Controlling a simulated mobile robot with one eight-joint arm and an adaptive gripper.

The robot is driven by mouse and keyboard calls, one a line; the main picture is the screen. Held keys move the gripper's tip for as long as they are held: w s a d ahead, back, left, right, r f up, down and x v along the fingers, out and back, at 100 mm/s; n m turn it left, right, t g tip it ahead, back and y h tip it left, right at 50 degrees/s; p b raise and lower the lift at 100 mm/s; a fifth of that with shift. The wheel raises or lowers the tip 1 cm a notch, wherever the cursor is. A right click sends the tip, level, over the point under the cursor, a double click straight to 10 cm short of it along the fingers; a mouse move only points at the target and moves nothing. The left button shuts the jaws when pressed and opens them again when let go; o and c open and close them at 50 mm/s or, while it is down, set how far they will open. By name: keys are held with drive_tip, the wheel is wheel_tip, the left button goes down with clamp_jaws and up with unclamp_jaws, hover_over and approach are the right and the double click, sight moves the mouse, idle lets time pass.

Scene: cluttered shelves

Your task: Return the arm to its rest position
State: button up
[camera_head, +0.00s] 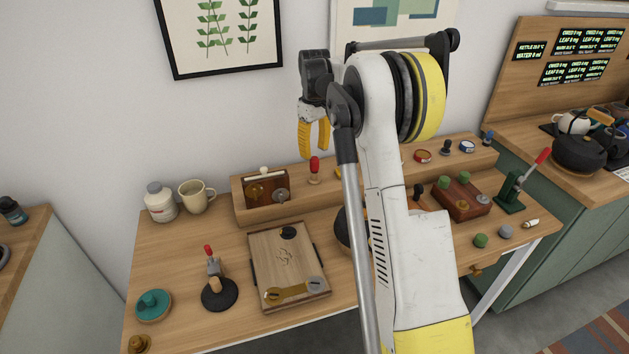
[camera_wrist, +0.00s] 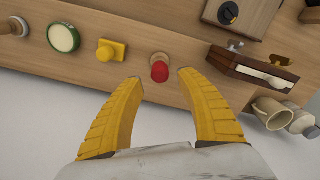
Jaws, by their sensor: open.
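My gripper (camera_head: 314,138) is raised above the back ledge of the wooden desk, with its yellow fingers pointing down. In the wrist view my gripper (camera_wrist: 158,88) has its two yellow fingers spread wide apart, with nothing between them. A red-topped stamp (camera_wrist: 160,68) stands on the ledge beyond the fingertips, apart from them. The same red-topped stamp (camera_head: 315,167) shows below my gripper in the head view. My white and yellow arm is folded upright in front of the desk and hides part of its middle.
The desk (camera_head: 190,245) holds a wooden tray (camera_head: 262,250), a black-based stamp (camera_head: 220,293), a cream mug (camera_head: 196,196), a white jar (camera_head: 160,202) and a green lever press (camera_head: 510,192). Two framed pictures hang behind. A counter with a black kettle (camera_head: 578,155) stands at the right.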

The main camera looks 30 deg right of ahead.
drive_tip(key=shift+r, duration=2.35)
drive_tip(key=s+a+r+m+t, duration=0.1)
drive_tip(key=s+a+r+t, duration=0.1)
drive_tip(key=s+a+r, duration=0.4)
drive_tip(key=s+a+r+t, duration=0.1)
drive_tip(key=s+a+r, duration=0.2)
drive_tip(key=s+a, duration=0.6)
drive_tip(key=s+a+f+t, duration=0.1)
drive_tip(key=s+a+f, duration=0.1)
drive_tip(key=s, duration=0.3)
drive_tip(key=s+a+f+m+t, duration=0.1)
drive_tip(key=s+a+f, duration=0.2)
drive_tip(key=s+a, duration=0.1)
drive_tip(key=s+a+f+t, duration=0.2)
drive_tip(key=s+a, duration=0.2)
drive_tip(key=s, duration=0.3)
drive_tip(key=shift+f, duration=0.3)
